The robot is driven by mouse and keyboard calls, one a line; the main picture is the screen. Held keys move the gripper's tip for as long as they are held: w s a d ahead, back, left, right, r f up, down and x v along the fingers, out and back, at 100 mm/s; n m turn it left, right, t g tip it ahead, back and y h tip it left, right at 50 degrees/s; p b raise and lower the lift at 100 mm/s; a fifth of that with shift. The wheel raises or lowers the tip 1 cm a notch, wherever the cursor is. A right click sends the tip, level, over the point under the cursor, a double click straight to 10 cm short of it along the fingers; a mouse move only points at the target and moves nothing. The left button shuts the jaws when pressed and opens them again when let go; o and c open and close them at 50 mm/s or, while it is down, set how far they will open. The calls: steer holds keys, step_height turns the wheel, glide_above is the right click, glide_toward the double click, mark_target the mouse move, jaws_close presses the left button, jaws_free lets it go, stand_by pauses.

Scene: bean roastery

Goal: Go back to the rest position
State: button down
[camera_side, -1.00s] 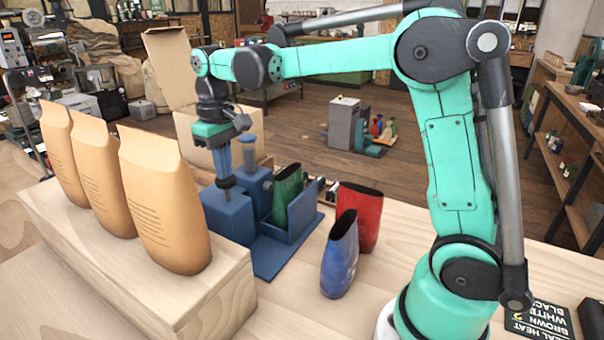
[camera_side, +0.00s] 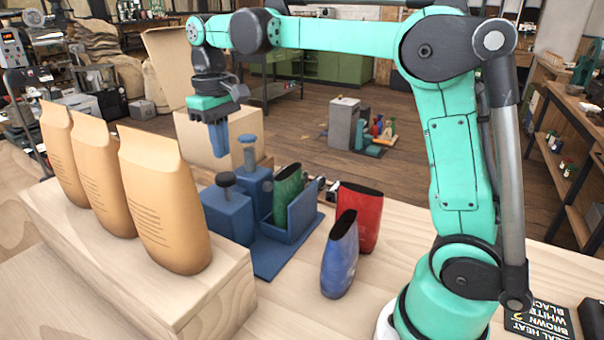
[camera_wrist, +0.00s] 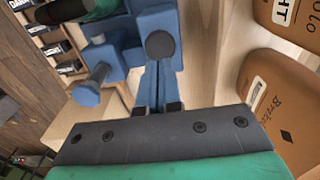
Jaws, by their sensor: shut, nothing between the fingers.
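My gripper (camera_side: 219,150) is shut and empty. It hangs in the air above and a little left of the blue fixture, apart from it. The blue fixture (camera_side: 228,217) has a block with a dark round knob (camera_side: 226,180) on a stem. In the wrist view, the shut blue fingers (camera_wrist: 156,85) point toward the block with the dark knob (camera_wrist: 160,45). A blue post with a round top (camera_side: 248,155) stands behind the block. A green bag (camera_side: 288,190) stands in the fixture's holder.
A red bag (camera_side: 358,215) and a blue bag (camera_side: 340,255) stand on the table right of the fixture. Several tan bags (camera_side: 160,205) stand on a wooden block (camera_side: 190,300) at the left. An open cardboard box (camera_side: 215,140) is behind. The air around my gripper is clear.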

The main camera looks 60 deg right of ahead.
steer(key=s+a+f+t, duration=0.3)
steer(key=s+f+t, duration=0.3)
steer(key=s, duration=0.5)
steer(key=shift+s+a+f+t, duration=0.15)
steer(key=shift+a+f+t, duration=0.1)
steer(key=shift+t, duration=0.35)
